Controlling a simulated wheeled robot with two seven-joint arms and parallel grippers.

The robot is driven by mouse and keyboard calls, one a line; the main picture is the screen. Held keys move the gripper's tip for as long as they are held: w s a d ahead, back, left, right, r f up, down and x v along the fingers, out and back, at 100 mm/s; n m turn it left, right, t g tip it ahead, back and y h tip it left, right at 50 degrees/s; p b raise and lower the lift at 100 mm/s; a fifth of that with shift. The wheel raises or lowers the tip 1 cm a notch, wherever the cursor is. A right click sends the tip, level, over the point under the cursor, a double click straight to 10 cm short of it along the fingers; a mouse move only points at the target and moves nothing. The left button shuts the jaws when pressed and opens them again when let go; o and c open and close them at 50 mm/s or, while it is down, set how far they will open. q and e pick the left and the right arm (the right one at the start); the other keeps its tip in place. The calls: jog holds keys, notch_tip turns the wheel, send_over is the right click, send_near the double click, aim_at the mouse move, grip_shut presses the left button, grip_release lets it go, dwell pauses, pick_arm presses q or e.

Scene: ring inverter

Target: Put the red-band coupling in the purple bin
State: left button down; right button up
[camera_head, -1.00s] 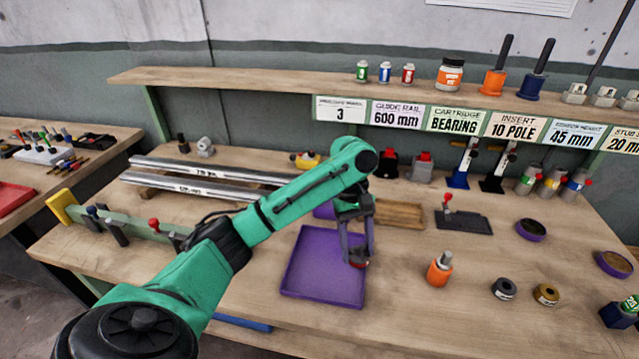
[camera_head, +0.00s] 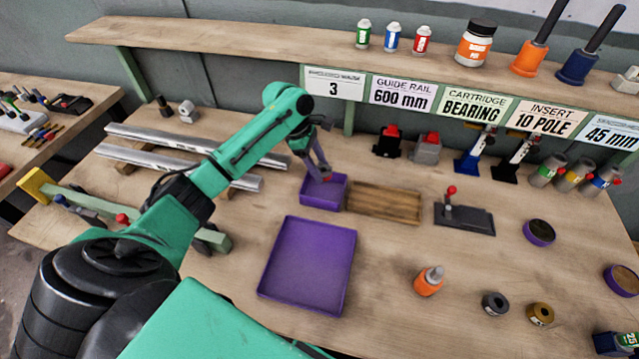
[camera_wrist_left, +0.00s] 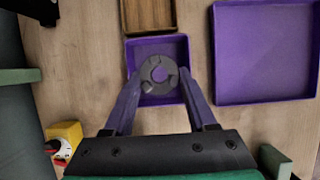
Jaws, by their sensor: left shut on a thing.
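My left gripper (camera_head: 320,176) is shut on the red-band coupling (camera_wrist_left: 158,74). In the left wrist view the coupling shows from above as a dark grey ring between the fingertips. My right gripper is not in view.
A larger shallow purple tray (camera_head: 307,264) lies in front of the bin. A wooden tray (camera_head: 384,203) stands right beside it. Metal rails (camera_head: 190,158) lie to the left. An orange bottle (camera_head: 429,281) and dark rings (camera_head: 495,303) stand at right.

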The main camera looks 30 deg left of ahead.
aim_at(325, 194)
pick_arm(q)
notch_tip(325, 194, down, 8)
jog(key=shift+w+f, duration=0.2)
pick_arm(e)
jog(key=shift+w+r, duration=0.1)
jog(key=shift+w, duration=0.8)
pick_arm(q)
jog(key=shift+c, duration=2.4)
grip_release()
jog(key=shift+f, duration=0.1)
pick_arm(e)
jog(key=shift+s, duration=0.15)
pick_arm(q)
jog(key=shift+a+r, duration=0.1)
jog(key=shift+r, duration=0.3)
jog(key=v, duration=1.1)
jog(key=shift+r, duration=0.2)
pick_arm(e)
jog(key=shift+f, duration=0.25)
